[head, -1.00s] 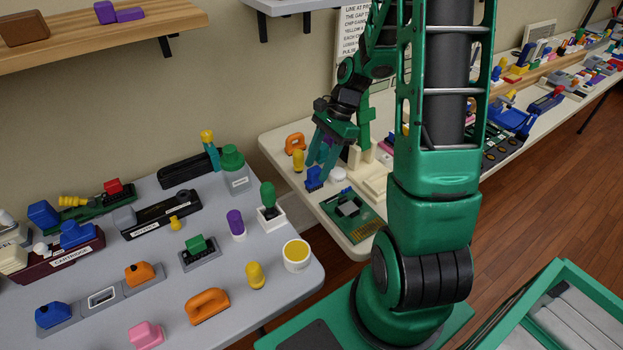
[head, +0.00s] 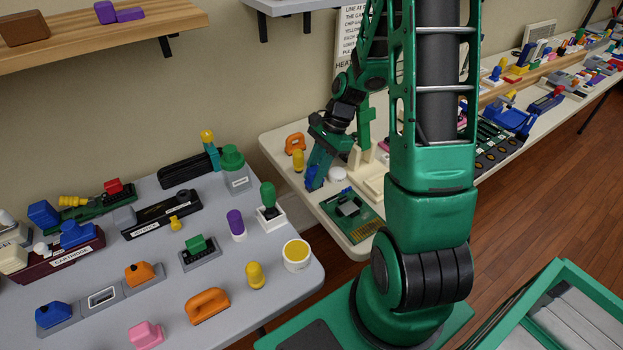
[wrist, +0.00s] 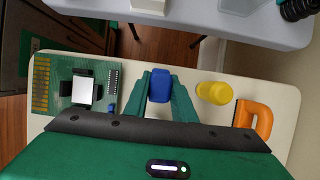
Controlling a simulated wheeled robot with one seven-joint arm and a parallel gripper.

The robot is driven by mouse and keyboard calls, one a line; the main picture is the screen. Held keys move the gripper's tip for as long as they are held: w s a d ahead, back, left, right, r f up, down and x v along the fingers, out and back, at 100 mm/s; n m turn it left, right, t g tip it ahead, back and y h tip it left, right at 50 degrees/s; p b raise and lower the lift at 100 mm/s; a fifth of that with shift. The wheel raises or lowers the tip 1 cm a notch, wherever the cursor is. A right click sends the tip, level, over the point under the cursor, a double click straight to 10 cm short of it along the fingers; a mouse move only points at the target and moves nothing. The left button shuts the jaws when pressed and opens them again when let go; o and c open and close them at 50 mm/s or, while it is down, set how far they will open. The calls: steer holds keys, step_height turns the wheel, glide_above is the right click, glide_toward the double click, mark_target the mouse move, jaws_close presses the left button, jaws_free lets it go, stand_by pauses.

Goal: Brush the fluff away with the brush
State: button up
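My gripper (head: 314,178) is low over the cream table. Its green fingers lie against both sides of a blue block-like piece (wrist: 160,86), which looks like the brush's handle; no bristles show. The blue piece also shows in the head view (head: 310,174), partly covered by a finger. A green circuit board (wrist: 76,86) with gold contacts and a dark-framed silver square (wrist: 82,90) lies to the left in the wrist view. The board is also in the head view (head: 366,228). I cannot pick out any fluff.
A yellow knob (wrist: 214,93) and an orange handle (wrist: 253,121) stand close to the right of my gripper in the wrist view. The grey table (head: 130,205) at left is crowded.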

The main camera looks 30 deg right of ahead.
jaws_close()
steer(key=shift+r, duration=2.5)
